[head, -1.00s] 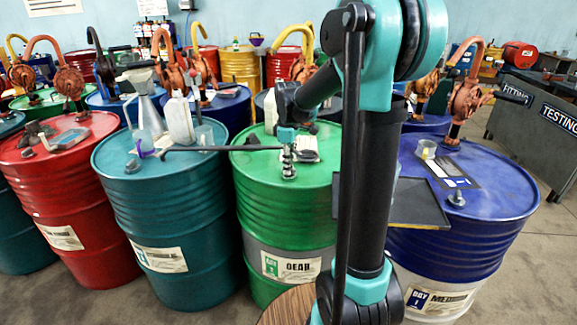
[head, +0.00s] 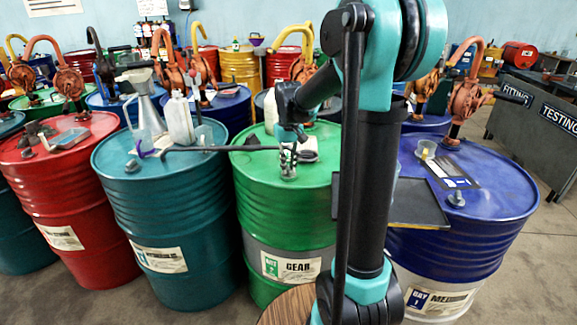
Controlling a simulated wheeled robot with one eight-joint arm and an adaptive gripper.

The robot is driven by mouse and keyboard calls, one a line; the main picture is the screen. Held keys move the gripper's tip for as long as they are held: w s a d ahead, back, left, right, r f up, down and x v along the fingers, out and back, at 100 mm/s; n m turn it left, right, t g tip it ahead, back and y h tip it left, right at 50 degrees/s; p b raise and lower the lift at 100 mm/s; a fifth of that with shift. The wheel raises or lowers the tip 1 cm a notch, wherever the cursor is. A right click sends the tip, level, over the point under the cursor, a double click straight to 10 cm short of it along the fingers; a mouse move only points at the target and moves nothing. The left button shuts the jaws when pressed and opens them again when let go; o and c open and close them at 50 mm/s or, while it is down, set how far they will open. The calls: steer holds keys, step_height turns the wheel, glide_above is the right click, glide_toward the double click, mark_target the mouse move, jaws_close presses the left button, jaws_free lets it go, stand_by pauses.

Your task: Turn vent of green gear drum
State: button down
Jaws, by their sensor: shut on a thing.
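The green gear drum (head: 285,205) stands upright in the middle of the head view, with a white label (head: 290,268) reading GEAR on its front. My gripper (head: 288,165) points down at the near part of the drum's lid. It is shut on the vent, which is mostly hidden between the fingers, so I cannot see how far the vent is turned. My arm rises in front of the drum's right side and hides part of it.
A teal drum (head: 165,210) with a funnel jug (head: 147,115) and a white bottle (head: 179,122) stands close on the left. A blue drum (head: 462,230) is on the right, a dark tray (head: 415,203) beside it. A red drum (head: 80,210) is farther left.

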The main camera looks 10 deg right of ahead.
mark_target(289, 167)
steer(key=m, duration=0.6)
steer(key=shift+m, duration=0.3)
stand_by(0.4)
steer(key=c, duration=1.5)
jaws_free()
steer(key=shift+c, duration=0.2)
step_height(289, 167, up, 12)
